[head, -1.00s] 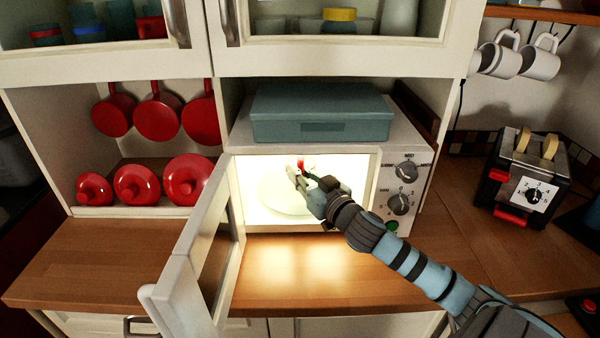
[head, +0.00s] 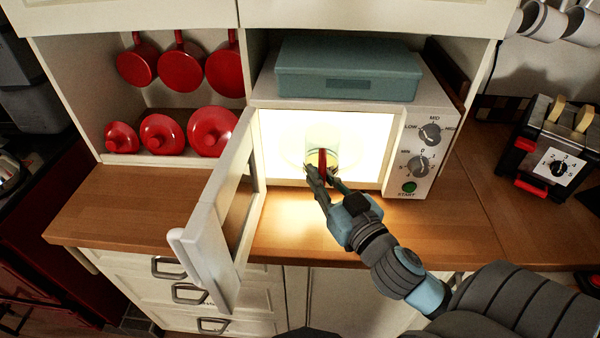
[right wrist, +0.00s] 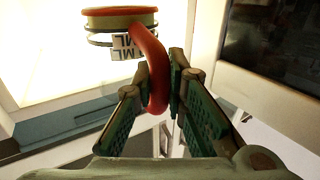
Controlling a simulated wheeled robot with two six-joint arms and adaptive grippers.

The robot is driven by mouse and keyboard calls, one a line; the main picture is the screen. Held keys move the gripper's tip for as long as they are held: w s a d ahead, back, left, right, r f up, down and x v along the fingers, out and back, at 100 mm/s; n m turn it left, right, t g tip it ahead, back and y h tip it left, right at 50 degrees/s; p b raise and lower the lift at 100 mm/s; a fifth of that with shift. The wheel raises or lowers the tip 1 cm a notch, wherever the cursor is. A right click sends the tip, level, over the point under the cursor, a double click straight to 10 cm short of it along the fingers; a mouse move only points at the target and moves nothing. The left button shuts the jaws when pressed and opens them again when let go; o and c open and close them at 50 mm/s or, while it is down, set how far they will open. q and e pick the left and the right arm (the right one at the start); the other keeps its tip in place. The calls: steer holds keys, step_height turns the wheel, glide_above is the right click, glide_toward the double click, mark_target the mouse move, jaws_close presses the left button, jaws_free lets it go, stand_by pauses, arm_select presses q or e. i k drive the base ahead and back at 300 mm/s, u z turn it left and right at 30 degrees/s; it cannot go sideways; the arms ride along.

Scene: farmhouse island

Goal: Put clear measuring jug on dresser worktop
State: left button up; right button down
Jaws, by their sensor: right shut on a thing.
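The clear measuring jug (head: 318,135) is at the open front of the lit microwave (head: 412,150). Its red handle points toward me. My right gripper (head: 324,178) is shut on that handle. In the right wrist view the red handle (right wrist: 157,75) stands between the fingers (right wrist: 160,88), and the jug's red rim and ML markings (right wrist: 120,35) show beyond. I cannot tell whether the jug's base clears the microwave floor. The wooden dresser worktop (head: 130,205) runs below and beside the microwave. My left gripper is not in view.
The microwave door (head: 205,255) stands open at the left, jutting over the worktop edge. A teal box (head: 348,68) sits on the microwave. Red pans (head: 212,130) fill the left alcove. A toaster (head: 550,150) stands at the right. Worktop left of the door is bare.

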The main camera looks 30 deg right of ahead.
mark_target(151, 219)
steer(key=k, duration=1)
steer(key=u, duration=1.6)
steer(key=i, duration=1.35)
steer(key=z, duration=1)
